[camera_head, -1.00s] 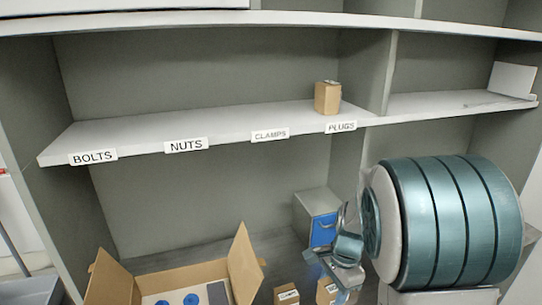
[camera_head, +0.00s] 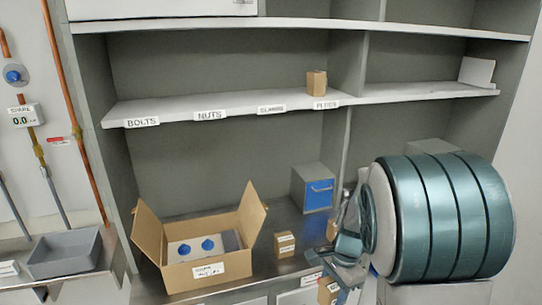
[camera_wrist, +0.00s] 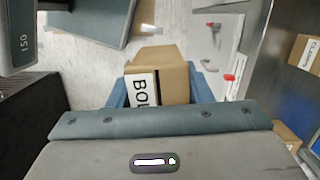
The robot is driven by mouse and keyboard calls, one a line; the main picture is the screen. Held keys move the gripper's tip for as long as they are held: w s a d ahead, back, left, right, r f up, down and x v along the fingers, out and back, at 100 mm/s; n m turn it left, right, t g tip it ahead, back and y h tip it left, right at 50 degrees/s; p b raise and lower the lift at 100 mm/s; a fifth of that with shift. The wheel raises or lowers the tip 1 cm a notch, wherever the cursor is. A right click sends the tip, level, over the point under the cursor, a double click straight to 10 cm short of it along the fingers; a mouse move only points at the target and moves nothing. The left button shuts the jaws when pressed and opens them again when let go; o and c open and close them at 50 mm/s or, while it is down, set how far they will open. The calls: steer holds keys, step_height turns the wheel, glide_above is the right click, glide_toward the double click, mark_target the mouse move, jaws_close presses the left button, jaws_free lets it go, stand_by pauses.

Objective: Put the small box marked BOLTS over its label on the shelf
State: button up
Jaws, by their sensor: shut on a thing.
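The small brown box marked BOLTS (camera_wrist: 172,75) is between the blue fingers of my gripper (camera_wrist: 160,92) in the wrist view; its white label shows "BOL", the rest hidden. In the head view my gripper (camera_head: 340,272) is shut on this box (camera_head: 328,291), low at the front of the counter and below the shelf. The white BOLTS label (camera_head: 142,122) is on the front edge of the shelf (camera_head: 170,108), at its left end. The shelf above that label is bare.
NUTS (camera_head: 210,115), CLAMPS (camera_head: 271,108) and PLUGS (camera_head: 325,104) labels run rightward. A small box (camera_head: 316,81) stands above PLUGS. An open carton (camera_head: 205,271), a small box (camera_head: 284,244) and a blue-fronted grey cabinet (camera_head: 313,188) stand on the counter.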

steer(key=shift+w+f+n, duration=0.6)
steer(key=shift+w+f, duration=0.15)
steer(key=shift+w, duration=0.2)
steer(key=shift+w+d+f+n, duration=0.1)
steer(key=shift+w+f+n, duration=0.05)
steer(key=shift+f+n, duration=0.2)
steer(key=shift+w+f+n+g, duration=0.1)
steer(key=shift+f+n+g, duration=0.15)
steer(key=shift+n, duration=0.2)
steer(key=w+f+n+h, duration=0.1)
steer(key=w+f+n, duration=0.3)
steer(key=f+n, duration=0.6)
steer(key=shift+w+f, duration=0.25)
steer(key=shift+d+g, duration=0.2)
steer(key=shift+g, duration=0.15)
